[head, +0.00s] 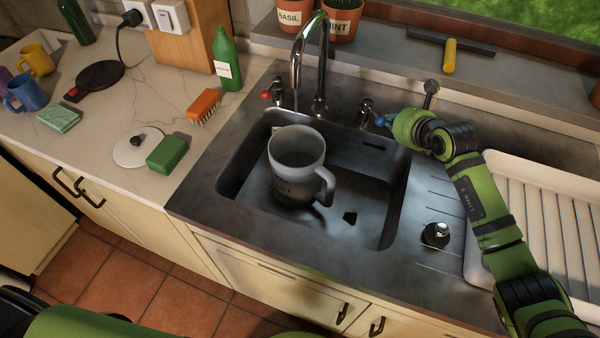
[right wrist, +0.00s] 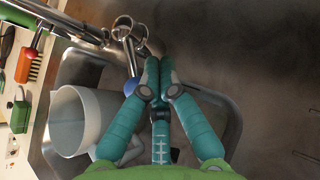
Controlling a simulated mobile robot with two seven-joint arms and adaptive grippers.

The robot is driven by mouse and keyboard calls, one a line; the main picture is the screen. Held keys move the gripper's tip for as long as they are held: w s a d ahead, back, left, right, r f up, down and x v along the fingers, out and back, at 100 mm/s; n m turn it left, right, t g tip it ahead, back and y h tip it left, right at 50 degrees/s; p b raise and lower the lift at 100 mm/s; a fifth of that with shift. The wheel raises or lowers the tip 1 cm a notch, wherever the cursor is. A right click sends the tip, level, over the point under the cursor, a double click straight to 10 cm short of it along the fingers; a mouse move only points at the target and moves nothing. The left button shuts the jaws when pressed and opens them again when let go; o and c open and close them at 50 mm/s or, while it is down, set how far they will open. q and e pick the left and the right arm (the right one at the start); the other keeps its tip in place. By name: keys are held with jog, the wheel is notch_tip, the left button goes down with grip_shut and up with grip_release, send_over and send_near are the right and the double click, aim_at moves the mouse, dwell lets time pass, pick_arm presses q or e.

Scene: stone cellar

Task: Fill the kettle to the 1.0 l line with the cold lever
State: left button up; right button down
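The kettle (head: 297,146) is a pale, translucent jug without a lid, upright in the sink basin with its handle to the right. Dark marks show low on its side, but I cannot read its lines or tell its water level. The chrome tap (head: 323,62) arches behind it; no stream shows. The cold lever (head: 380,121) has a blue knob right of the tap, also in the right wrist view (right wrist: 131,86). My right gripper (right wrist: 158,66) has its fingers together beside the blue knob; whether they touch is unclear. My left gripper is out of view.
The hot lever (head: 267,95) has a red knob left of the tap. A ribbed drainer (head: 545,205) lies right.

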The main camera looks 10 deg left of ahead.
jog(key=shift+s+a+p, duration=0.25)
jog(key=shift+a, duration=0.25)
jog(key=shift+s+a+p, duration=0.25)
jog(key=shift+a, duration=0.25)
jog(key=r+p, duration=0.1)
jog(key=r, duration=0.1)
jog(key=r+p, duration=0.2)
jog(key=a+r+p, duration=0.1)
jog(key=r+p, duration=0.1)
jog(key=r, duration=0.1)
jog(key=shift+s+a+r, duration=0.1)
jog(key=shift+s, duration=0.1)
dwell(0.3)
jog(key=shift+f, duration=0.2)
